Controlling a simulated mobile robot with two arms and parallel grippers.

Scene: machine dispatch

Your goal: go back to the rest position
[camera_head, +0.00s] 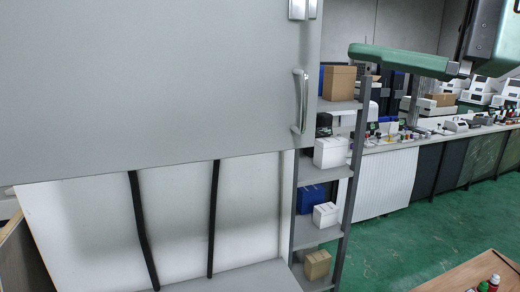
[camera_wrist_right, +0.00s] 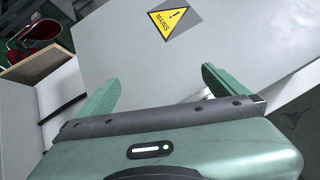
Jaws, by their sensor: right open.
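My right gripper (camera_wrist_right: 157,88) shows in the right wrist view. Its two green fingers are wide apart with nothing between them. Beyond the fingers is a light grey panel (camera_wrist_right: 240,55) with a yellow triangular MAINS warning sticker (camera_wrist_right: 174,18). I cannot tell whether the fingertips touch the panel. In the head view, a green part of my arm reaches in from the upper right. My left gripper is in neither view.
A large grey door (camera_head: 150,80) with a silver handle (camera_head: 299,100) fills the left of the head view. A shelf rack (camera_head: 322,173) with boxes stands beside it. A bench (camera_head: 400,150) with equipment runs behind. A wooden tabletop (camera_head: 460,278) is at lower right. Green floor (camera_head: 400,240) is open between.

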